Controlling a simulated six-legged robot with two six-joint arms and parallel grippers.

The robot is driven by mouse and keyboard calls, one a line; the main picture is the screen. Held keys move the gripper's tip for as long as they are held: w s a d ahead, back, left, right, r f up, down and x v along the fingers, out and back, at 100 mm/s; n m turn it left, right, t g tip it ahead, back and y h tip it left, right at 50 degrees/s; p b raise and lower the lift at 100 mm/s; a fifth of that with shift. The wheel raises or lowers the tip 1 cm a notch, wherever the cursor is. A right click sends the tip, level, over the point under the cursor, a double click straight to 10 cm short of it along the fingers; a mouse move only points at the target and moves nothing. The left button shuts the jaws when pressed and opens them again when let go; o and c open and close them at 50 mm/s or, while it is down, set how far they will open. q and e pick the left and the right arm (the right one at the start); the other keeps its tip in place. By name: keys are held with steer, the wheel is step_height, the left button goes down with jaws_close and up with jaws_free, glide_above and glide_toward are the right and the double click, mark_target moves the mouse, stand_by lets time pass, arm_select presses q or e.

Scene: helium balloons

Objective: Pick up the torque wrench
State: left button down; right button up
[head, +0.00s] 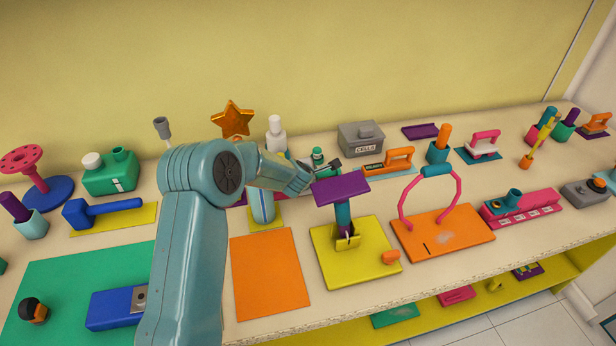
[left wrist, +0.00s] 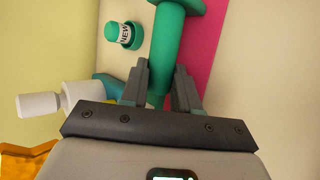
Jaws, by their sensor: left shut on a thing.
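My left gripper (head: 322,172) reaches over the middle of the bench. In the left wrist view its two grey fingers (left wrist: 162,78) are shut on a green tool (left wrist: 174,48) with a round shaft and a wider flat end. The tool is over a magenta strip. I cannot tell for sure whether it is the torque wrench or whether it touches the bench. In the head view it is mostly hidden by my gripper. My right gripper is in neither view.
A green-capped jar (left wrist: 126,35) marked NEW and a white bottle (head: 276,137) are close to the gripper. A grey CELLS box (head: 361,138) is behind, and a purple-topped stand (head: 341,187) is in front. The orange mat (head: 270,277) is bare.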

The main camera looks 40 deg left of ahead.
arm_select(q)
step_height(320, 180, up, 20)
steer(key=p, duration=0.8)
steer(key=shift+w, duration=0.1)
steer(key=shift+r, duration=2.05)
